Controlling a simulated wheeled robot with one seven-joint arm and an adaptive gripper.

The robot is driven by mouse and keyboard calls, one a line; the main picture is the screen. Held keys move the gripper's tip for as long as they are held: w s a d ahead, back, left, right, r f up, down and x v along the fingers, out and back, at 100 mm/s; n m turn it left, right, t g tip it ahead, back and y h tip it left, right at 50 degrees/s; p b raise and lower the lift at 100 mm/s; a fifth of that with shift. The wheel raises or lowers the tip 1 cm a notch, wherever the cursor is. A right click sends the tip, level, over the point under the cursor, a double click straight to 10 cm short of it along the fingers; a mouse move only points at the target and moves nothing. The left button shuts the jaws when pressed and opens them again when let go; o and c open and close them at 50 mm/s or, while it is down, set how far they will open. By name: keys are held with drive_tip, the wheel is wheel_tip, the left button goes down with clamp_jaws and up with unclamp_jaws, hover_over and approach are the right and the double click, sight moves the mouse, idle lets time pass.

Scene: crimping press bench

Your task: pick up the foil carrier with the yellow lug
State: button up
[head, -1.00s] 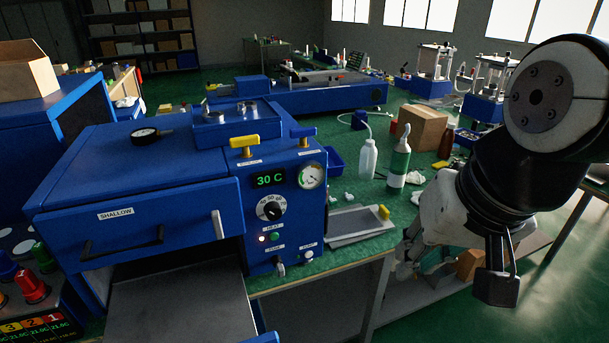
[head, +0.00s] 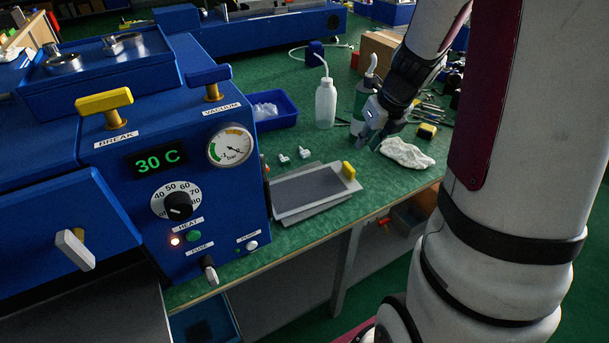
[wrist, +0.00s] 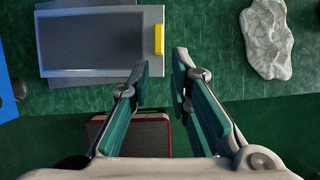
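The foil carrier (head: 308,190) is a flat grey framed plate with a yellow lug (head: 348,170) at its right end. It lies on the green bench beside the blue machine, on top of another grey plate that sticks out askew beneath it. In the wrist view the carrier (wrist: 90,42) is at the upper left, with its yellow lug (wrist: 158,40) just beyond the fingertips. My gripper (wrist: 159,72) is open and empty, its fingers apart and pointing towards the lug side without touching it. In the head view my gripper (head: 366,137) is above the bench, right of and behind the carrier.
The blue machine (head: 120,170) stands left of the carrier. A white wash bottle (head: 326,103), a blue bin (head: 272,112) and small white pieces (head: 304,152) are behind. A crumpled white cloth (head: 407,154) lies to the right. The bench's front edge is close to the carrier.

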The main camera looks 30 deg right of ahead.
sight(350, 167)
drive_tip(key=b+x, duration=0.5)
drive_tip(key=x, duration=0.8)
drive_tip(key=shift+s+f, duration=0.1)
drive_tip(key=shift+a, duration=0.1)
clamp_jaws()
